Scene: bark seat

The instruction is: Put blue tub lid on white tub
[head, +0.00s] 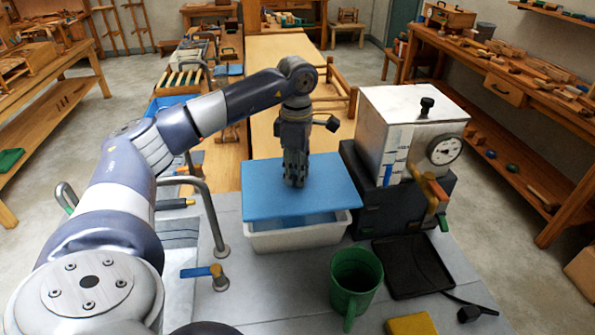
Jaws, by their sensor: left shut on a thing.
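The blue tub lid (265,190) is a flat blue panel in the middle of the head view. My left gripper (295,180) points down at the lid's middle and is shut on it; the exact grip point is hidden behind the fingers. The white tub (295,237) stands on the grey counter directly below the lid. The lid covers most of the tub from above, and its left side reaches past the tub. A strip of the tub's opening shows under the lid's front edge, so the lid sits above the rim there. My right gripper is not in view.
A metal boiler with a gauge (405,130) stands close on the right of the tub. A green mug (355,278), a black tray (412,266) and a yellow sponge (412,325) lie in front. A tap (207,215) and blue-handled valve (205,271) stand left.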

